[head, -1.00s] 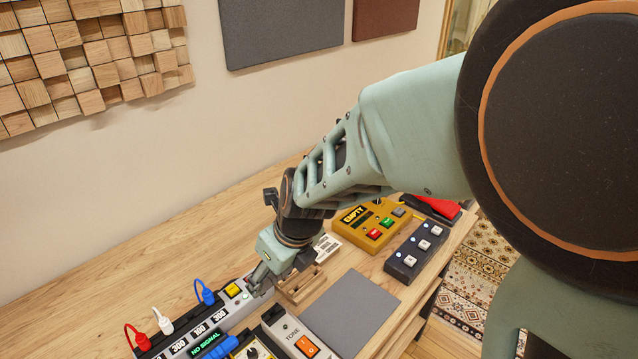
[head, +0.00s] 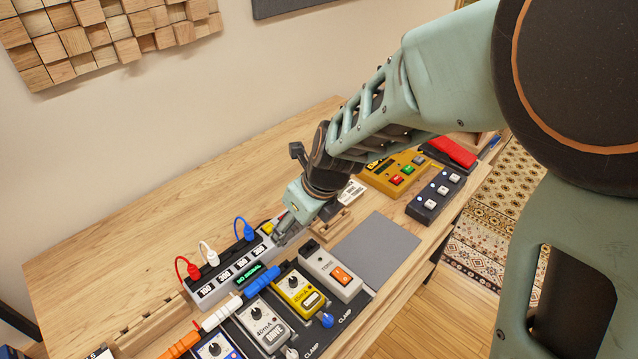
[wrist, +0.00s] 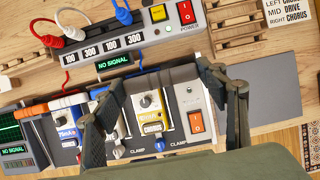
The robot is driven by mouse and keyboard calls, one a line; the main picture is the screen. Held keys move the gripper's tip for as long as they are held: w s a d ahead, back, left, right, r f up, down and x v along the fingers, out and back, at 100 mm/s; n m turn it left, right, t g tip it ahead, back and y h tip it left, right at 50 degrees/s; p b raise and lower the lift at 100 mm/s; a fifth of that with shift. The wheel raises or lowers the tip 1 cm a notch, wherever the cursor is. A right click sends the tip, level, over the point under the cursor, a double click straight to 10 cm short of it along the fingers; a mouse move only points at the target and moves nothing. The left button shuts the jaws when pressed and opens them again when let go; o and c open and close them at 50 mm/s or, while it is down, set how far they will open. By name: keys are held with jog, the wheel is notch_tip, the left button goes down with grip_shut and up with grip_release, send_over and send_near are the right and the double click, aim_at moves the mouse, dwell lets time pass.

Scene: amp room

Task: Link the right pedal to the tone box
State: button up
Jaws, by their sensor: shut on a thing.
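The right pedal is a yellow box marked CHORUS (head: 296,284) with a black knob; it also shows in the wrist view (wrist: 149,103). The tone box (head: 318,265) is pale grey with an orange switch, directly right of it; the switch side shows in the wrist view (wrist: 194,100). My gripper (head: 277,240) is above the back of these two, by the power strip's right end.
Blue (head: 262,281), white (head: 221,313) and orange (head: 180,345) links lie along the pedals' back. A bare grey mat (head: 375,248) is right of the tone box.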

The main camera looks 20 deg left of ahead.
jog(key=shift+f, duration=0.15)
notch_tip(320, 180, down, 7)
jog(key=b, duration=0.6)
jog(key=shift+p, duration=0.35)
dwell(1.2)
jog(key=shift+f, duration=0.85)
dwell(1.8)
jog(key=o, duration=1.2)
jog(key=shift+o, duration=0.2)
